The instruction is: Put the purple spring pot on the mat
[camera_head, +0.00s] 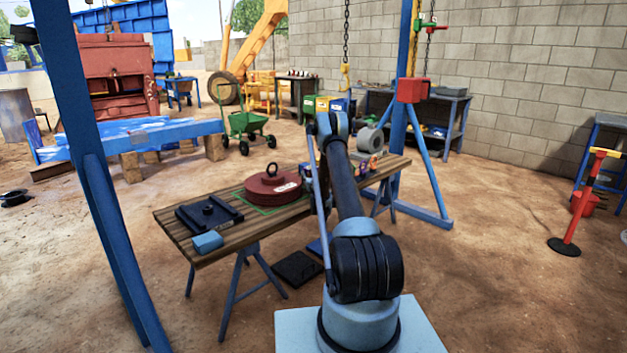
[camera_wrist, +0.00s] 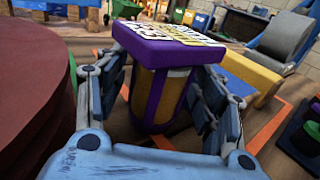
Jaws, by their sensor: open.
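The purple spring pot (camera_wrist: 155,98) stands between my gripper's fingers in the wrist view. It has a purple square top with white and yellow lettering, purple uprights and a yellow-brown middle. My gripper (camera_wrist: 150,95) is open, with one finger on each side of the pot; I cannot tell whether either touches it. The pot stands on the wooden table (camera_head: 253,233), near an orange outline. In the head view my arm hides the gripper and most of the pot. A dark flat square, possibly the mat (camera_head: 297,268), lies on the ground below the table.
A large red disc with a ring (camera_head: 272,187) lies close left of the pot. A black plate fixture (camera_head: 208,213) and blue block (camera_head: 208,242) are at the table's left end. A grey cylinder (camera_head: 370,141) stands at the far end. Blue frame legs flank the table.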

